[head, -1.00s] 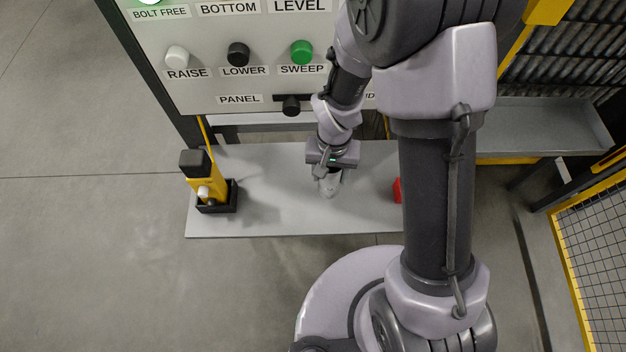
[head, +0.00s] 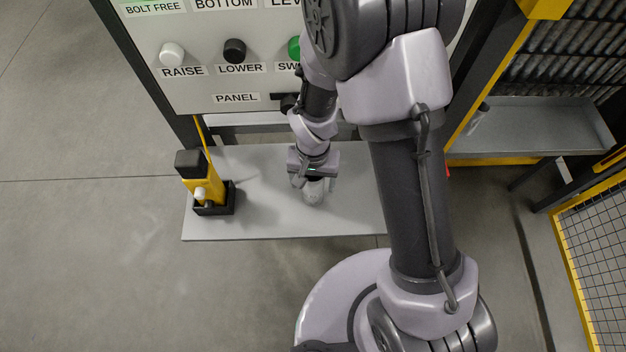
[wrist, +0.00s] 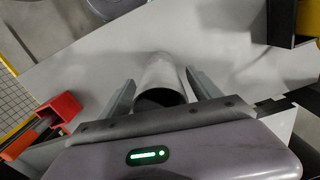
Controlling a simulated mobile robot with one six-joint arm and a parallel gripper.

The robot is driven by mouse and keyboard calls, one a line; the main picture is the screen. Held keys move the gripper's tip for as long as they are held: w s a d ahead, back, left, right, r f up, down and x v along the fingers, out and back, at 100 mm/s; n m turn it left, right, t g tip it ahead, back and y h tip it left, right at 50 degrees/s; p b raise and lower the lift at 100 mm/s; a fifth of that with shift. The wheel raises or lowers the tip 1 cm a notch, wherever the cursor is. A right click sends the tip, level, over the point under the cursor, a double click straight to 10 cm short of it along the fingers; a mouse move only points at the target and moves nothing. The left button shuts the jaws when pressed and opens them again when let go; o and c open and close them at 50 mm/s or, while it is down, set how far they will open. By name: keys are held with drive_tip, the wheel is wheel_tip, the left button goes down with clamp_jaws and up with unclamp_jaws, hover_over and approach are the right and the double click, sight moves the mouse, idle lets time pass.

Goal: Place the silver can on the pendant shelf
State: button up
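The silver can (wrist: 160,72) is over the grey pendant shelf in the wrist view, its dark open end towards me. In the head view the can (head: 314,191) shows just below my gripper (head: 314,184), over the middle of the shelf (head: 262,222). In the wrist view the fingers of my gripper (wrist: 160,75) stand either side of the can, with narrow gaps visible, so it looks open around it. The can's far end seems to meet the shelf, but I cannot tell for sure.
A yellow and black device (head: 208,188) stands in a black holder (head: 230,203) at the shelf's left end. The control panel (head: 200,85) rises behind the shelf. A grey tray (head: 545,125) is at the right.

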drive_tip(key=r+p, duration=0.3)
drive_tip(key=r, duration=1.1)
drive_tip(key=shift+d+p, duration=0.2)
drive_tip(key=shift+p, duration=0.15)
drive_tip(key=s+d+r+t, duration=0.2)
drive_tip(key=s+r, duration=0.2)
drive_tip(key=r, duration=0.3)
drive_tip(key=s+d+r+m+t+y, duration=0.1)
drive_tip(key=s+d+r+t, duration=0.1)
drive_tip(key=s+r, duration=0.2)
drive_tip(key=s+d+r+m+t+y, duration=0.1)
drive_tip(key=s+d+r, duration=0.2)
drive_tip(key=r, duration=0.7)
drive_tip(key=shift+s+t, duration=0.4)
drive_tip(key=shift+a+f, duration=0.1)
drive_tip(key=shift+f, duration=0.05)
